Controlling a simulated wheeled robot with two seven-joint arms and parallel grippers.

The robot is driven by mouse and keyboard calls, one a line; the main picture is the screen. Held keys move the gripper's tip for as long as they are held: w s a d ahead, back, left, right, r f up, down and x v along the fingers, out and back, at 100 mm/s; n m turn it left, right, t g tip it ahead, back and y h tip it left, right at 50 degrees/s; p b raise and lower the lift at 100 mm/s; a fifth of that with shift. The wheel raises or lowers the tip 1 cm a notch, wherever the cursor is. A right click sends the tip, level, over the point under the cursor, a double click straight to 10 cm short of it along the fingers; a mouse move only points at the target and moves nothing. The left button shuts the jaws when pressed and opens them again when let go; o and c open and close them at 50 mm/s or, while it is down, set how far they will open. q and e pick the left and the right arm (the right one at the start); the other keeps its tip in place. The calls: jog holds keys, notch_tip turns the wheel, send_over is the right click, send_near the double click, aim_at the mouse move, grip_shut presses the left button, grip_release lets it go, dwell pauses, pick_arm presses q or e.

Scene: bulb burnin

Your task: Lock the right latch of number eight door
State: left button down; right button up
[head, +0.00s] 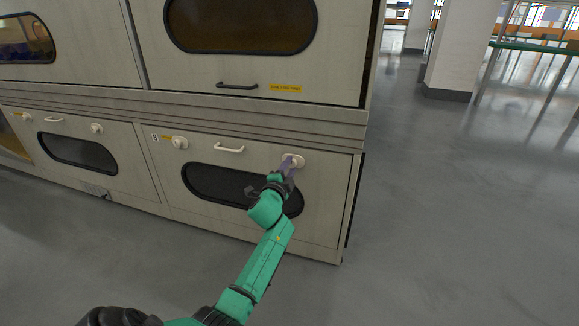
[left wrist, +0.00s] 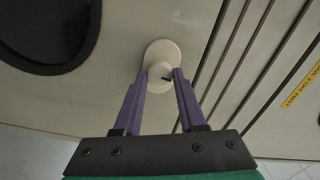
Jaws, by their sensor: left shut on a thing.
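The number eight door (head: 320,210) is the lower right cream door of the cabinet, with a dark oval window (head: 215,183) and a white handle (head: 230,149). Its left latch (head: 180,142) is a white knob beside a yellow label. Its right latch (head: 296,160) is a white round knob near the upper right corner. My left gripper (head: 287,168) is at the right latch. In the left wrist view the purple fingers (left wrist: 161,80) are shut on the knob of the latch (left wrist: 160,56), one on each side. My right gripper is not seen.
Another lower door (head: 110,150) with its own latches is on the left. Above is a larger door with a black handle (head: 237,86) and a yellow label (head: 285,88). Grey floor (head: 450,220) is open to the right. A pillar (head: 460,45) stands farther back.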

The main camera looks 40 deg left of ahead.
pick_arm(q)
jog(key=shift+n, duration=0.8)
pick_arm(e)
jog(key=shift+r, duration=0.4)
pick_arm(q)
jog(key=shift+c, duration=2.4)
grip_release()
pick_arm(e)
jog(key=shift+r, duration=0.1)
pick_arm(q)
jog(key=shift+p, duration=0.3)
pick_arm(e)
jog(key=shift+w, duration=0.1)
pick_arm(q)
jog(key=p+v, duration=0.4)
jog(key=v, duration=1)
jog(key=shift+s+p, duration=0.25)
jog(key=shift+p, duration=0.05)
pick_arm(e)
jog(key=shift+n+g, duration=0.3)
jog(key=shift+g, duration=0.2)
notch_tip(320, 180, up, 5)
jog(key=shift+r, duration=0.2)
pick_arm(q)
jog(key=shift+d, duration=0.15)
